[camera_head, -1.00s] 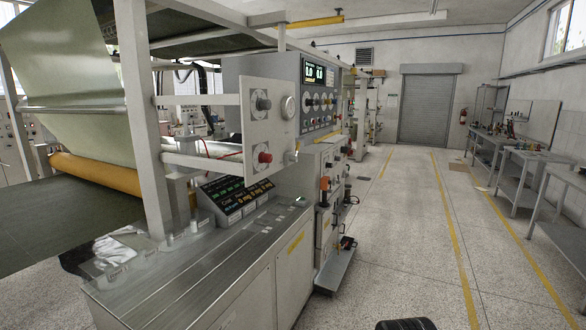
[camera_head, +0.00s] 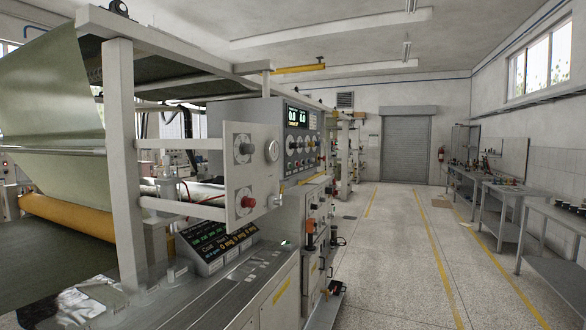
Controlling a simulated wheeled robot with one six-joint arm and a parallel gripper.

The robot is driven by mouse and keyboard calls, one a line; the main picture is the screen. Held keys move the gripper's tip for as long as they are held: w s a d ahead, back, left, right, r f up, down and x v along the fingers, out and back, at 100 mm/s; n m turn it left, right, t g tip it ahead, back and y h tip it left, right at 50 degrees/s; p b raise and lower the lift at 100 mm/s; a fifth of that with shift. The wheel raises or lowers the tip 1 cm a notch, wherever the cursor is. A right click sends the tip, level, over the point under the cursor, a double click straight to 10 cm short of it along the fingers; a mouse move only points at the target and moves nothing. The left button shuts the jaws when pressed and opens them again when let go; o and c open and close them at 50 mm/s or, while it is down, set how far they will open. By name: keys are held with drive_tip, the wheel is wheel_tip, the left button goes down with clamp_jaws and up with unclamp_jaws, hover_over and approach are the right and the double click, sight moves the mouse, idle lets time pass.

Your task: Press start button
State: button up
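A grey control cabinet (camera_head: 238,111) stands left of the middle, with a lit display (camera_head: 297,117) and several knobs below it. A light metal plate (camera_head: 235,190) in front of it carries a dark knob (camera_head: 243,148), a round dial (camera_head: 272,150) and a red button (camera_head: 248,202). A tilted black readout panel (camera_head: 217,238) sits lower, on the machine's metal top. I cannot tell which control is the start button, as labels are too small to read. My gripper is not in view.
The machine with green sheet (camera_head: 55,90) and yellow roller (camera_head: 70,216) fills the left. A floor aisle with yellow lines (camera_head: 435,255) lies open to the right, toward a shutter door (camera_head: 405,148). Metal workbenches (camera_head: 515,193) line the right wall.

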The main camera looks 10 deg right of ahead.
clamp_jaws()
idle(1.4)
